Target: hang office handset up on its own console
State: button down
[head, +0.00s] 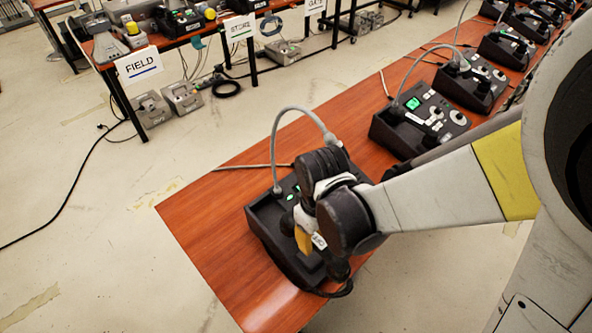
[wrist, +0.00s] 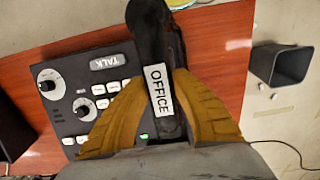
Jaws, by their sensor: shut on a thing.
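The black handset, with a white OFFICE label, shows in the wrist view (wrist: 165,120) and, mostly covered, in the head view (head: 319,241). My gripper (wrist: 163,78) is shut on it, with one tan finger on each side. A black console (head: 262,222) is under my gripper at the near end of the table. In the wrist view the console (wrist: 66,88) shows knobs, several white buttons, a TALK key and a green light. The handset lies over the console's right side there. Its cradle is hidden, and I cannot tell whether the handset touches it.
The wooden table (head: 212,212) is bare left of the console. More consoles (head: 418,118) stand farther along it, with cables. A second table with a FIELD sign (head: 139,65) is at the back left. A grey bin (wrist: 278,66) stands beyond the table edge in the wrist view.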

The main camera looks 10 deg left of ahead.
aim_at(291, 217)
jog(key=w+a, duration=0.2)
jog(key=a, duration=0.1)
jog(key=w+a+b, duration=0.1)
jog(key=w+a, duration=0.2)
jog(key=shift+w, duration=0.15)
jog(key=shift+w+a+f+b, duration=0.15)
jog(key=shift+f+b, duration=0.3)
jog(key=shift+f, duration=0.45)
jog(key=shift+a+f+b, duration=0.1)
jog(key=shift+f+b, duration=0.3)
jog(key=shift+f, duration=0.45)
jog(key=shift+f, duration=0.15)
jog(key=c, duration=1.2)
grip_release()
jog(key=shift+o, duration=0.2)
notch_tip(291, 217, up, 12)
jog(key=p, duration=0.4)
jog(key=shift+r, duration=0.2)
jog(key=shift+f, duration=0.1)
